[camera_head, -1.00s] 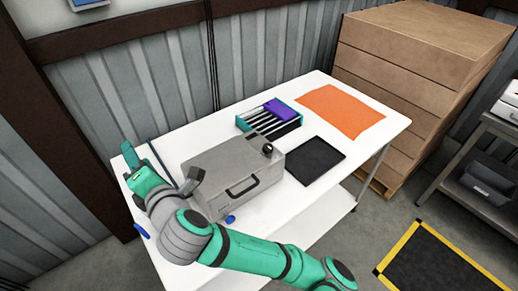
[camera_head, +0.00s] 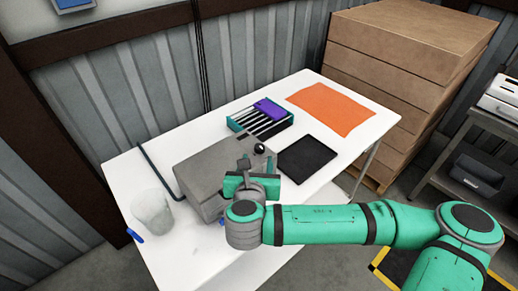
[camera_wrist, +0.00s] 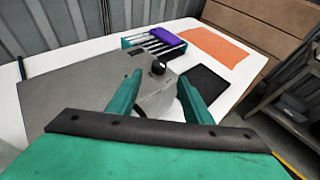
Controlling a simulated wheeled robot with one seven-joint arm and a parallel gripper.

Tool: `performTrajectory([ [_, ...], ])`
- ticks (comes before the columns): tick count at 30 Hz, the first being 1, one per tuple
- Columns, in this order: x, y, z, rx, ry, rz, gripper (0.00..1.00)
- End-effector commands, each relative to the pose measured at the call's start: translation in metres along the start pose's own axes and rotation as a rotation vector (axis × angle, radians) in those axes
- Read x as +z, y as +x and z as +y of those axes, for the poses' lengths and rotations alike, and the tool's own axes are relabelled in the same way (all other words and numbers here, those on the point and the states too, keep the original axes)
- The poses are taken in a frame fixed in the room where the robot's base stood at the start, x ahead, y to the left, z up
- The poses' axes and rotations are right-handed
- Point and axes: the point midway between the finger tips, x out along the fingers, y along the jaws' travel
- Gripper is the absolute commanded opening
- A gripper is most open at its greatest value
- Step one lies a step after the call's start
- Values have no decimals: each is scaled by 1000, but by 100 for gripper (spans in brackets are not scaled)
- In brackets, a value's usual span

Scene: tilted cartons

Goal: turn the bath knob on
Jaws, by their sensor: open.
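The grey metal bath (camera_head: 203,163) stands on the white table. Its round black knob (camera_head: 260,149) sits on top near the right end. In the wrist view the knob (camera_wrist: 158,68) shows ahead of my gripper, between and beyond its two fingers. My gripper (camera_head: 247,165) is over the right part of the bath, and its open green fingers (camera_wrist: 158,90) hold nothing. The head view does not show clearly how far the fingertips are from the knob. My wrist hides the bath's front right side.
A teal rack (camera_head: 258,121) with a purple item, a black mat (camera_head: 306,158) and an orange sheet (camera_head: 333,107) lie behind and right of the bath. A clear beaker (camera_head: 153,212) stands at the left. Stacked cartons (camera_head: 400,90) stand beyond the table.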

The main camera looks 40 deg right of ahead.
Motion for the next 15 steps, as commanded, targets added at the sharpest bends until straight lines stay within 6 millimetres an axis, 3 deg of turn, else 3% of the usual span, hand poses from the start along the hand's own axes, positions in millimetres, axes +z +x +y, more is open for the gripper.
performTrajectory([
  [15,0,82,1,1,3,1,46],
])
